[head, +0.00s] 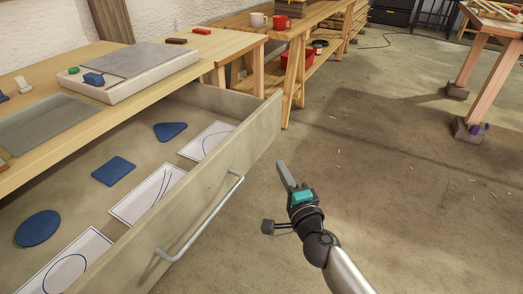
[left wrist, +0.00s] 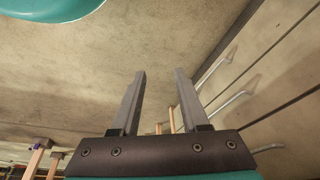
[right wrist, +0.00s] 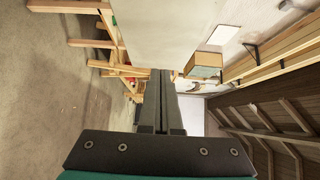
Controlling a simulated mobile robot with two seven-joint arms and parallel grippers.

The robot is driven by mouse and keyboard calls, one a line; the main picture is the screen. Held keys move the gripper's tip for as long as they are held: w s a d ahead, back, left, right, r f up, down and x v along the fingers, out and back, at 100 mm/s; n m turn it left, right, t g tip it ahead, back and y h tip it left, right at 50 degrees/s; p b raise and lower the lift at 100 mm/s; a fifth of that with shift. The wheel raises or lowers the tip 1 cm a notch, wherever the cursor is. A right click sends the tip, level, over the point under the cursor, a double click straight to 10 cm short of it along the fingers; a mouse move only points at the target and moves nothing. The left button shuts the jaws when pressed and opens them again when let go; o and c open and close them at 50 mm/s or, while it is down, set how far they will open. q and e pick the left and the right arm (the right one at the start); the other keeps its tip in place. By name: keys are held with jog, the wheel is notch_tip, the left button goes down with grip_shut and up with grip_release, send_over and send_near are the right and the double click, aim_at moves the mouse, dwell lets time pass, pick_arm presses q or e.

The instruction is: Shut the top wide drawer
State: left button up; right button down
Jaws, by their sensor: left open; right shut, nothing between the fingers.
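The top wide drawer (head: 262,150) stands pulled far out in the head view, on the left. Its front panel carries a long silver bar handle (head: 204,218). Inside lie blue flat shapes, such as a disc (head: 38,228) and a square (head: 114,171), and white cards with curves (head: 148,194). My right gripper (head: 282,170) is shut and empty, to the right of the drawer front and apart from the handle. In the right wrist view its fingers (right wrist: 160,75) are together. My left gripper is outside the head view; in the left wrist view its fingers (left wrist: 158,85) are apart with nothing between them.
The worktop (head: 215,45) above the drawer holds a grey slab (head: 130,72) and small blocks. A bench with mugs (head: 281,22) stands behind. The floor (head: 400,190) right of the drawer is clear. Bar handles (left wrist: 232,105) of a cabinet front show in the left wrist view.

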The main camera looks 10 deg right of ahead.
jog(key=b, duration=0.2)
send_near(256, 141)
jog(key=w+d, duration=0.3)
jog(key=w, duration=0.1)
pick_arm(q)
notch_tip(256, 141, up, 8)
jog(key=t+b, duration=0.1)
jog(key=shift+w+f, duration=0.25)
pick_arm(e)
jog(key=shift+w+a, duration=0.35)
jog(key=shift+a, duration=0.3)
jog(key=shift+w+a, duration=0.3)
jog(key=shift+a, duration=0.3)
jog(key=shift+w+a, duration=0.35)
jog(key=shift+a, duration=0.3)
